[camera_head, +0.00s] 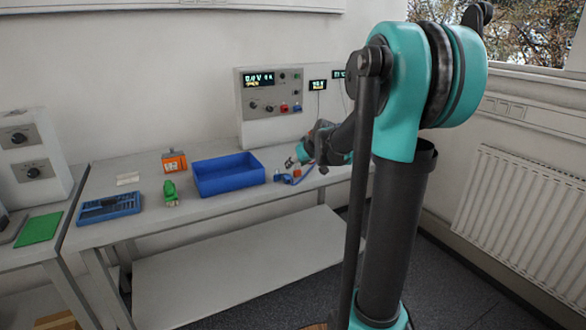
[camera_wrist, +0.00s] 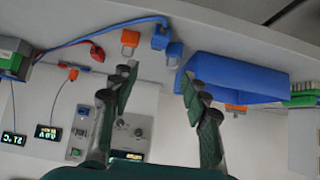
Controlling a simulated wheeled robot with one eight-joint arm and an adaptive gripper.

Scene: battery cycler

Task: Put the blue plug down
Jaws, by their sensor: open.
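The blue plug (camera_wrist: 160,38) lies on the bench at the end of a blue cable (camera_wrist: 95,36) in the wrist view. A blue block (camera_wrist: 174,52) sits close beside it, and an orange block (camera_wrist: 130,42) is on its other side. My gripper (camera_wrist: 158,78) is open, with nothing between its fingers; the plug appears beyond the fingertips, apart from them. In the head view my gripper (camera_head: 293,160) is low over the right part of the bench, close to the blue cable (camera_head: 290,180). The plug is too small to make out surely there.
A blue bin (camera_head: 228,190) stands left of my gripper. The cycler (camera_head: 262,125) stands behind. A red plug (camera_wrist: 97,52) on a cable lies close by. A green object (camera_head: 171,194), an orange device (camera_head: 174,162) and a blue tray (camera_head: 108,206) are further left.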

